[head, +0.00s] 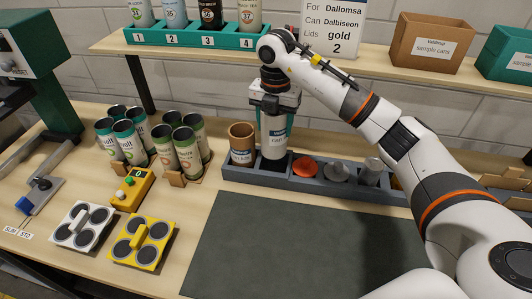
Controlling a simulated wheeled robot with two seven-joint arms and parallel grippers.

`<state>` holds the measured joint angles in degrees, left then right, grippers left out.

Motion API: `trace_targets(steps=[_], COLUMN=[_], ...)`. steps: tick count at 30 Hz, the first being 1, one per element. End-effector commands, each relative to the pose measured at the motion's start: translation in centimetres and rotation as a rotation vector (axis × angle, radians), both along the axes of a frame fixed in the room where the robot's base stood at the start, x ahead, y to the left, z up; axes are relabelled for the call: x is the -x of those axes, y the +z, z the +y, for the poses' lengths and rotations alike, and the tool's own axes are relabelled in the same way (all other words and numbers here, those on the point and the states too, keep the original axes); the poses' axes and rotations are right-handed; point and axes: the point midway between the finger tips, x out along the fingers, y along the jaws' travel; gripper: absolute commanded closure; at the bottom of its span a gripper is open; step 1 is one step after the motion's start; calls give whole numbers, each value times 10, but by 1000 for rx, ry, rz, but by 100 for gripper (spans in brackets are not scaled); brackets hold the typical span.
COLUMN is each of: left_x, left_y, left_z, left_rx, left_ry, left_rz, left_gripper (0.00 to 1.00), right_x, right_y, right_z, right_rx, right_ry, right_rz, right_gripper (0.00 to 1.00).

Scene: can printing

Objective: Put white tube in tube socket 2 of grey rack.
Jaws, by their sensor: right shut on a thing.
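My right gripper (274,104) is shut on the upper end of a white tube (274,140) with a printed label. The tube is upright over the second place from the left of the grey rack (300,189). Its lower end is at the rack's dark opening; I cannot tell whether it touches the bottom. A brown tube (242,138) stands in the place to its left. An orange item (305,168) is just to its right. My left gripper is not in view.
Grey items (336,172) fill the rack's right part. A dark mat (290,245) in front is bare. Several printed cans (187,150) stand at left, near a yellow button box (132,190) and lid holders (142,241). A shelf (220,50) with a green can rack (190,38) runs above.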

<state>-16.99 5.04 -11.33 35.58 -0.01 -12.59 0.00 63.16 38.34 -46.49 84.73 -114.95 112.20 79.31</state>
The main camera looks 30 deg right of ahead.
Motion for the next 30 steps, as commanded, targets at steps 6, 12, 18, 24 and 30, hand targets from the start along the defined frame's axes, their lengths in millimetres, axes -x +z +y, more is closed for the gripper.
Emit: trace_targets(steps=[6,12,18,24,30], left_x=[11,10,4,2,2], left_y=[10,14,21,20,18], left_z=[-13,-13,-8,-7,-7], left_rx=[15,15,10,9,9], left_ry=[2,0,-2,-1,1], left_rz=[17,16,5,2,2], left_gripper=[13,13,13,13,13], right_x=[1,1,1,0,0], right_y=[-35,-51,-77,-79,-82], right_z=[0,0,0,0,0], right_rx=[-1,1,0,0,1], right_ry=[0,0,0,0,0], right_rz=[2,2,1,-1,-1], right_gripper=[64,64,64,64,34])
